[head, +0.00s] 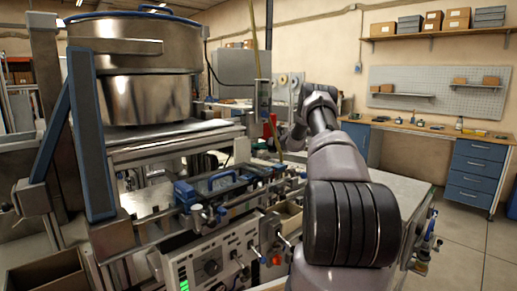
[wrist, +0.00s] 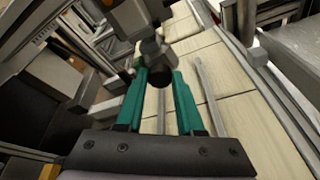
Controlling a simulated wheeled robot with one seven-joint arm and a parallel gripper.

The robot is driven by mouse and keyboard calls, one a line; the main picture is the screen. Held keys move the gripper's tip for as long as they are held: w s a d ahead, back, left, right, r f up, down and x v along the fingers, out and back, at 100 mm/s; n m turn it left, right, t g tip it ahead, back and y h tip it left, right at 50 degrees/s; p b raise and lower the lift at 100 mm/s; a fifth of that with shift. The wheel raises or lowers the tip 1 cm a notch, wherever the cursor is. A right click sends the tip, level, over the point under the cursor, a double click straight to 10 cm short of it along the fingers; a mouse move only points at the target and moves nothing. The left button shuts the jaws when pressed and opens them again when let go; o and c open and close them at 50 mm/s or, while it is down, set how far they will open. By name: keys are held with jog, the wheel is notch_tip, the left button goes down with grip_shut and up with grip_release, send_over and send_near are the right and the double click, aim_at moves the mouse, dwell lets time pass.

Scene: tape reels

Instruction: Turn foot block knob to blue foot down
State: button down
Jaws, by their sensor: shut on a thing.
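In the wrist view my gripper (wrist: 160,76) has two green fingers, shut on a small dark knob (wrist: 160,80). The knob sits under a grey rounded fitting (wrist: 150,48), just beyond the fingertips. The fingers partly hide the knob. No blue foot can be made out, so I cannot tell which way the knob is turned. In the head view my arm reaches forward to the machine, and its links hide the gripper and the knob.
A machine with a control panel (head: 210,268) and a blue-handled clamp frame (head: 215,186) stands left of my arm. A large steel pot (head: 135,60) is above it. Metal rails (wrist: 208,95) run close beside the fingers. Floor at the right is clear.

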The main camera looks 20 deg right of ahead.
jog(key=shift+m, duration=0.6)
jog(key=shift+d, duration=0.1)
jog(key=c, duration=0.5)
grip_release()
jog(key=shift+y, duration=0.3)
jog(key=v, duration=1)
jog(key=shift+s+d+r, duration=0.1)
jog(key=shift+s, duration=0.3)
